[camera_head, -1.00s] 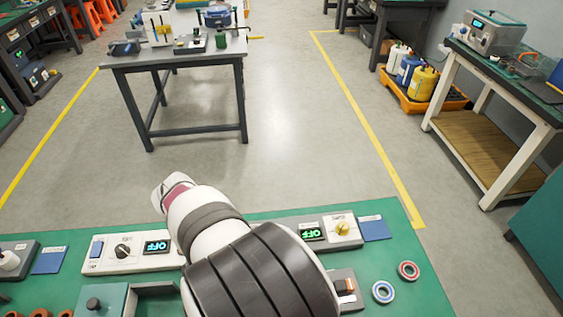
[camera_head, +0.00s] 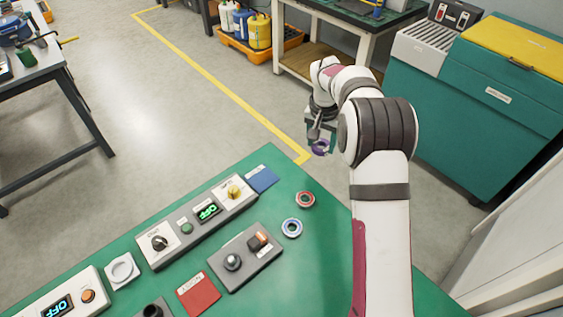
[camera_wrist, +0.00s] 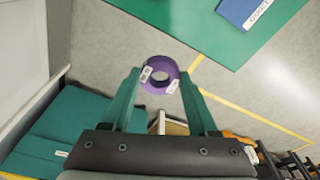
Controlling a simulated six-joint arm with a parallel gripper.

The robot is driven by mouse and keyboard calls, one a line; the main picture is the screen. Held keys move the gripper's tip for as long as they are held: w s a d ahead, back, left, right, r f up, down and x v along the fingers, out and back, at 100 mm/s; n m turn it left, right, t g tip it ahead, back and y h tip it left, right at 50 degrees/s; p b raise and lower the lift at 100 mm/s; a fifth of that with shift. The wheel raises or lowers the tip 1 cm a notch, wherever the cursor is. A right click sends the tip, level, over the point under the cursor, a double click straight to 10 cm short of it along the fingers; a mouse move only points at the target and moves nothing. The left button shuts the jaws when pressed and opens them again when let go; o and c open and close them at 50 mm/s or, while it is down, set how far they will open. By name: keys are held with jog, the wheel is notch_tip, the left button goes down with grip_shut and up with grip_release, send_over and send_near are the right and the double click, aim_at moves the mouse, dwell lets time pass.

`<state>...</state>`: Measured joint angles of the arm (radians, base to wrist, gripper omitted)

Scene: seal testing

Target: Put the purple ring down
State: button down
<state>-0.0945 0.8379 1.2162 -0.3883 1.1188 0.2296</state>
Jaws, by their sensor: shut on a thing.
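The purple ring (camera_head: 321,147) is held at the end of my arm in the head view, out past the far right edge of the green bench. In the wrist view the purple ring (camera_wrist: 160,77) sits between the tips of my gripper's two green fingers, with white labels on its band. My gripper (camera_wrist: 158,85) is shut on it, and it also shows in the head view (camera_head: 318,142). The grey floor shows beyond the ring in the wrist view.
Green bench around the two rings is clear.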

send_over(282, 164)
notch_tip(282, 164, down, 6)
jog(key=shift+s+d+f, duration=0.15)
jog(key=shift+f, duration=0.05)
jog(key=shift+a+f, duration=0.2)
jog(key=shift+f, duration=2)
jog(key=shift+c, duration=0.9)
grip_release()
